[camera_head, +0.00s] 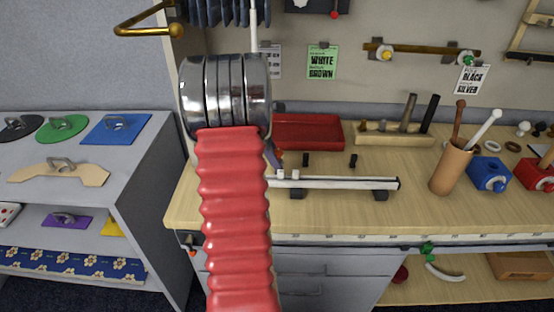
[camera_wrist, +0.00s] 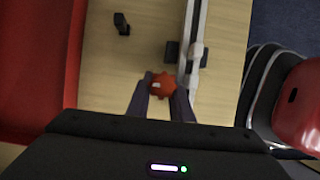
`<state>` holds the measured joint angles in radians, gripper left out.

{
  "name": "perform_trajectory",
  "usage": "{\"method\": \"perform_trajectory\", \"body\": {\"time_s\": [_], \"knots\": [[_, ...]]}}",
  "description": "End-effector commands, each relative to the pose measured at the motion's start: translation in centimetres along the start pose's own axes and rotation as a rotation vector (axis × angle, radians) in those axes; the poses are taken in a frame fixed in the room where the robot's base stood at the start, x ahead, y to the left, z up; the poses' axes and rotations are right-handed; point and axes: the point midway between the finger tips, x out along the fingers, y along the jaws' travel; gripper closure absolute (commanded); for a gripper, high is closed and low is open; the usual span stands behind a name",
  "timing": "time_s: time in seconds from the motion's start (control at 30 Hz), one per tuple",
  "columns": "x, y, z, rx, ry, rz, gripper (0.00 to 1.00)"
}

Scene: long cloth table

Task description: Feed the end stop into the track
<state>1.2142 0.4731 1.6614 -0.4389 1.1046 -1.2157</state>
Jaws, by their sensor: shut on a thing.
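The track (camera_head: 340,184) is a pale rail with a dark right end, raised on dark feet along the front of the table. In the wrist view the track (camera_wrist: 189,75) runs up the picture, right of my gripper. My gripper (camera_wrist: 161,90) is shut on a small orange-red, lobed piece with a white spot, apparently the end stop (camera_wrist: 160,85). The piece is beside the track; whether it touches cannot be told.
A white piece (camera_wrist: 196,51) sits on the track. Two small dark blocks (camera_head: 306,159) (camera_head: 353,160) stand behind it. A red tray (camera_head: 308,132) lies behind, with a wooden peg holder (camera_head: 393,139) to its right. A wooden cup (camera_head: 451,168) stands beyond the track's right end.

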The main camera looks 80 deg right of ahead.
Motion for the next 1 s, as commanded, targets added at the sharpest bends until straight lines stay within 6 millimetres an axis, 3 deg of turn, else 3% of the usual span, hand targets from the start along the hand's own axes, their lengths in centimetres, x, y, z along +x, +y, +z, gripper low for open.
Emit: {"method": "perform_trajectory", "body": {"time_s": [1.0], "knots": [[3.2, 0.0, -1.3, 0.0, 0.001, 0.0, 1.0]]}}
